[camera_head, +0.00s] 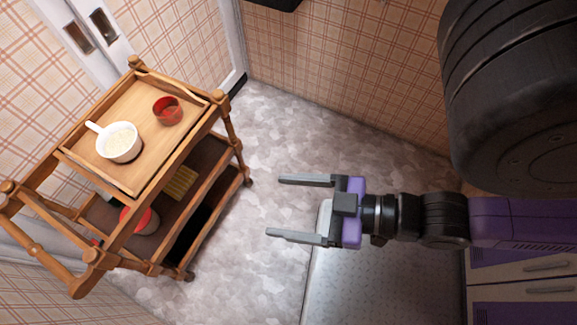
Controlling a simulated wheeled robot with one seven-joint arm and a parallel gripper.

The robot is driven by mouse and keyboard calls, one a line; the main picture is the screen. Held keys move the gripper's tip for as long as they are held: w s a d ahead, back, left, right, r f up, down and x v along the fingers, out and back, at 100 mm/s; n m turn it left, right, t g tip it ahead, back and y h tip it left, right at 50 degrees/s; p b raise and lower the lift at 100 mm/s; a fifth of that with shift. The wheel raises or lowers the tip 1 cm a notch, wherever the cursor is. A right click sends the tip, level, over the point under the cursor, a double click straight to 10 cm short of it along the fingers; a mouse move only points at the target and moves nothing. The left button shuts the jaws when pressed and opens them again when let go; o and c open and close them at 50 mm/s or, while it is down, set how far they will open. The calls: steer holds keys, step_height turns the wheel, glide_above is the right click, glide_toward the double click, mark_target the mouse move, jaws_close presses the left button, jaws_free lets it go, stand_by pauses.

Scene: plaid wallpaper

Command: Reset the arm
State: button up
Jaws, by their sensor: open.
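My gripper (274,207) is in the middle of the head view, with its two grey fingers spread apart and pointing left. Nothing is between the fingers. My arm stretches in from the right edge, with a purple section and black joints. The gripper is over the floor, to the right of a wooden cart (207,153) and apart from it.
The cart's top holds a white handled cup (119,144) with pale contents and a red cup (167,111). Its lower shelf holds a yellow item (181,183) and a red-and-white item (140,220). Cabinet drawers (535,292) stand lower right. Grey floor (290,130) is clear between cart and wall.

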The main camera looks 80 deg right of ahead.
step_height(320, 180, up, 10)
steer(key=p, duration=1)
steer(key=shift+f, duration=0.1)
